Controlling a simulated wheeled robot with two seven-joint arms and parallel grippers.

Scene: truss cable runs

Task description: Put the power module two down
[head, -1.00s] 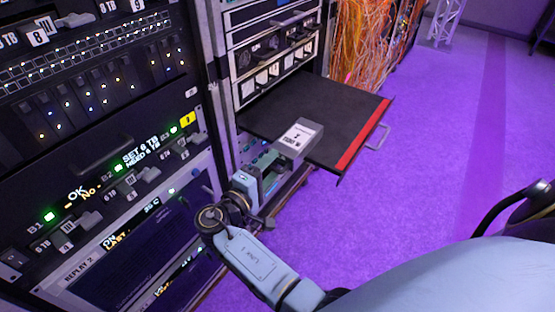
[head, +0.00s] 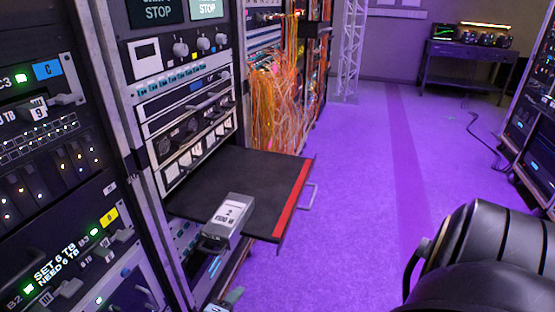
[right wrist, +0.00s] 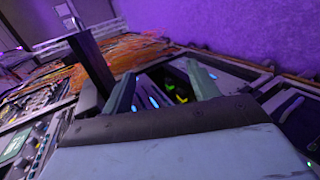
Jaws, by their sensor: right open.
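The power module two (head: 228,216) is a grey box with a white label reading 2. It lies label up on the black pull-out shelf (head: 250,172), by the shelf's near edge. Its dark handle end (head: 212,243) reaches past that edge in the picture. My right gripper (head: 230,299) shows only as a pale green tip at the bottom of the head view, below the module and apart from it. In the right wrist view its two fingers (right wrist: 160,78) are spread with nothing held between them. The module is not clear in that view. My left gripper is out of view.
The shelf has a red front strip (head: 294,198) and a metal handle (head: 311,194). Racks (head: 60,150) fill the left. Orange cables (head: 277,105) hang behind the shelf. Purple floor (head: 370,190) is open on the right, with a desk (head: 465,65) far back.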

